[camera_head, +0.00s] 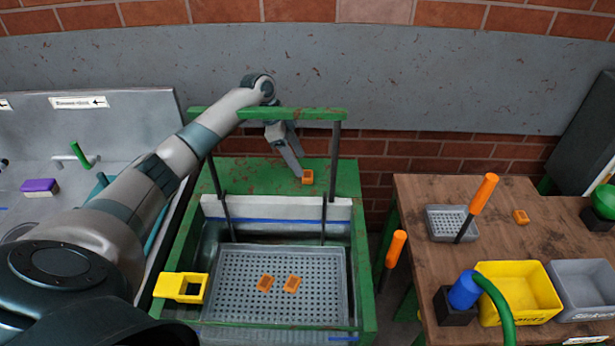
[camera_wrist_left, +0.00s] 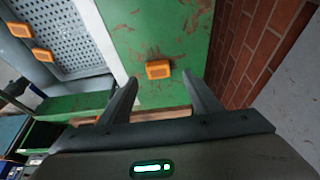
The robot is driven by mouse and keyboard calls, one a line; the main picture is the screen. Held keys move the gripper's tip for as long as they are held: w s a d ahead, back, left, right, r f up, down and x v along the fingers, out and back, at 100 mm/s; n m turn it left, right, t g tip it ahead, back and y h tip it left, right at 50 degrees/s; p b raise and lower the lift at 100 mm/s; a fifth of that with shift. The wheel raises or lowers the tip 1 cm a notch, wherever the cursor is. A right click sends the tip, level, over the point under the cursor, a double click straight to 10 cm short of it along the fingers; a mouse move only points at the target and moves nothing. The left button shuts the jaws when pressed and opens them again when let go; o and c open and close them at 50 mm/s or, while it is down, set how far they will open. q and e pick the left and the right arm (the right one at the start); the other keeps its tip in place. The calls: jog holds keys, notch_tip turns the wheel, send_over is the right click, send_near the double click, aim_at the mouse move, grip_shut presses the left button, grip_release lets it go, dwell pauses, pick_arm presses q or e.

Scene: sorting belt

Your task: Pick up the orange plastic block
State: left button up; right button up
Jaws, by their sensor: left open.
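An orange block (camera_head: 307,177) with a recessed top sits on the green deck (camera_head: 235,176) at the back of the machine. Two more orange blocks (camera_head: 265,283) (camera_head: 292,284) lie in the perforated grey basket (camera_head: 230,265), and another (camera_head: 521,217) lies on the wooden table. My left gripper (camera_head: 297,172) points down just beside the deck block. In the left wrist view the block (camera_wrist_left: 158,69) appears between and slightly beyond the two spread fingers (camera_wrist_left: 160,82). The jaws are open and empty. My right gripper is out of view.
A green frame bar (camera_head: 325,114) on dark posts stands beside my left wrist. A white board (camera_head: 270,208) separates deck and basket. The wooden table (camera_head: 415,200) holds a small grey tray (camera_head: 446,223), a yellow bin (camera_head: 520,290) and a grey bin (camera_head: 583,287).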

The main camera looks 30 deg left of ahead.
aim_at(307, 174)
pick_arm(q)
jog(key=shift+w+d+f+p, duration=0.1)
jog(key=shift+d+f+p, duration=0.3)
jog(key=shift+p, duration=0.25)
jog(key=p+x, duration=0.1)
jog(key=x, duration=0.2)
jog(key=shift+d+f+p, duration=0.15)
jog(key=shift+f+p, duration=0.2)
jog(key=shift+f, duration=0.2)
jog(key=c, duration=1.1)
